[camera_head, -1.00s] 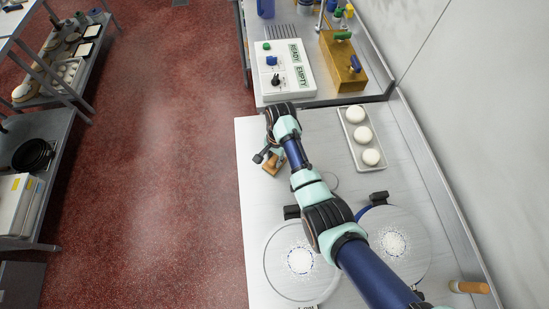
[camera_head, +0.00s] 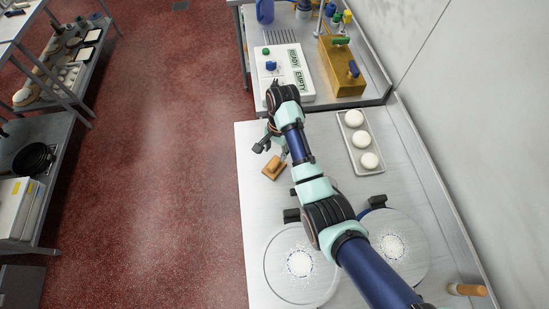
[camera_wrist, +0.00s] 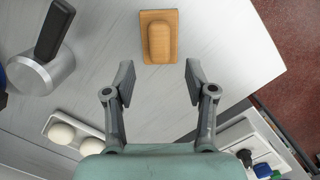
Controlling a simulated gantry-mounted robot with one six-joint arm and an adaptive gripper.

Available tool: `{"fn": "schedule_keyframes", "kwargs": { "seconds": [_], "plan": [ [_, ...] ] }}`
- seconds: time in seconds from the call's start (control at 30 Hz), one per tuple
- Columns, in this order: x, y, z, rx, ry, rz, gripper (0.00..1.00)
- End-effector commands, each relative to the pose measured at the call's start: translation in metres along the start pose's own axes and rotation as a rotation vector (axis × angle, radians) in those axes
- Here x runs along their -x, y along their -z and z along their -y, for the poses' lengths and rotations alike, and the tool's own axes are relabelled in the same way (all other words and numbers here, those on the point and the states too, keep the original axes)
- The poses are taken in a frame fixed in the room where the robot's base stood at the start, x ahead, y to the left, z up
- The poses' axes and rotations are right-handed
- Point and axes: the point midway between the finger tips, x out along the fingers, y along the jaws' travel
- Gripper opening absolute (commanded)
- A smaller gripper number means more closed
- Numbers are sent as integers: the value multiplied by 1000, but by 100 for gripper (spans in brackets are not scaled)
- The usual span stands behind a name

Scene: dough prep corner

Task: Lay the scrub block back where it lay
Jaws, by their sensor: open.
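The scrub block (camera_head: 274,167) is a tan wooden block with a raised rounded grip. It lies flat on the pale worktop (camera_head: 254,205) near its left edge in the head view. In the wrist view the block (camera_wrist: 159,38) lies ahead of the fingertips, centred between their lines. My gripper (camera_wrist: 159,75) is open and empty, its two fingers apart and clear of the block. In the head view my gripper (camera_head: 272,143) is just beyond the block, partly hidden by my arm.
A tray of dough balls (camera_head: 372,168) stands at the right. Two round floured discs (camera_head: 286,288) lie at the front. A control box (camera_head: 281,85) stands beyond the worktop. Bare worktop surrounds the block.

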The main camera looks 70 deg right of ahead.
Motion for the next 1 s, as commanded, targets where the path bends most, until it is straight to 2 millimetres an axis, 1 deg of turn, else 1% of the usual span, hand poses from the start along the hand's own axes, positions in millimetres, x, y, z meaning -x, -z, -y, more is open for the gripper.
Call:
{"fn": "schedule_keyframes", "kwargs": {
  "seconds": [0.03, 0.1, 0.2, 0.33, 0.77, 0.83, 0.87, 0.93, 0.97, 1.0],
  "plan": [
    [12, 0, 1, 0, 2, -1, 56],
    [27, 0, 0, -1, 2, -1, 56],
    [38, 0, 0, -1, 0, 0, 56],
    [42, 0, 0, -1, -1, 1, 56],
    [41, -1, 1, 5, 1, -1, 56],
    [40, -13, 10, 61, 24, -22, 56],
    [40, -24, 17, 110, 43, -41, 56],
    [41, -67, 41, 299, 121, -112, 56],
    [43, -92, 52, 406, 166, -153, 56],
    [48, -132, 64, 569, 236, -215, 56]
  ]
}}
